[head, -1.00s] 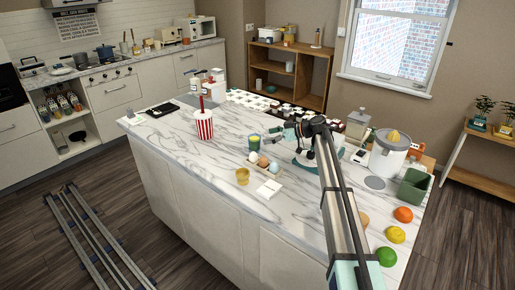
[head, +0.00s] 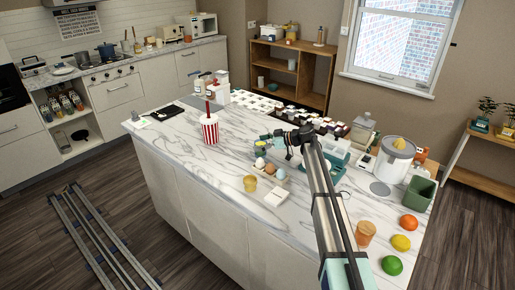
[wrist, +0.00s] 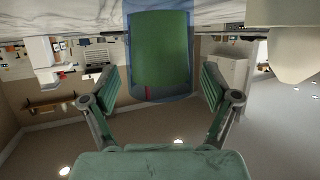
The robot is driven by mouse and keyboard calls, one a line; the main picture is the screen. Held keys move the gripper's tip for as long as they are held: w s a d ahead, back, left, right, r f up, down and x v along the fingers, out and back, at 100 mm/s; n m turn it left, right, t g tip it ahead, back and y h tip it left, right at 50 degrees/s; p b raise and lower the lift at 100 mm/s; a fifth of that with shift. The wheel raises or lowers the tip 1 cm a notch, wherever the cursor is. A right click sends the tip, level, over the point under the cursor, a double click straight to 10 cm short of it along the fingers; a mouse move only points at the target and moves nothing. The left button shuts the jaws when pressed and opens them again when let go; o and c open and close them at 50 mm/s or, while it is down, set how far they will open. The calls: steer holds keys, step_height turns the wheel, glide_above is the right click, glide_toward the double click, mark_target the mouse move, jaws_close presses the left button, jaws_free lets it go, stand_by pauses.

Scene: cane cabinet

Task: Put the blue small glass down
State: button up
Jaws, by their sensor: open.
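The blue small glass (wrist: 160,50) with a green inside fills the top middle of the wrist view, which is upside down. Its base meets the pale marble counter at the top edge, so it appears to stand upright there. My gripper (wrist: 160,80) is open, with one finger on each side of the glass and a visible gap at both. In the head view the glass (head: 264,142) is small and partly hidden by my gripper (head: 275,138), behind the egg holder.
A red-striped cup (head: 210,131) stands to the left. A juicer (head: 394,160) and fruit are on the right. The front left counter is bare.

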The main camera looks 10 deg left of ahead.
steer(key=shift+d, duration=0.1)
steer(key=shift+s, duration=0.1)
steer(key=c, duration=1.5)
steer(key=shift+r, duration=0.1)
steer(key=shift+c, duration=0.6)
steer(key=shift+r, duration=0.2)
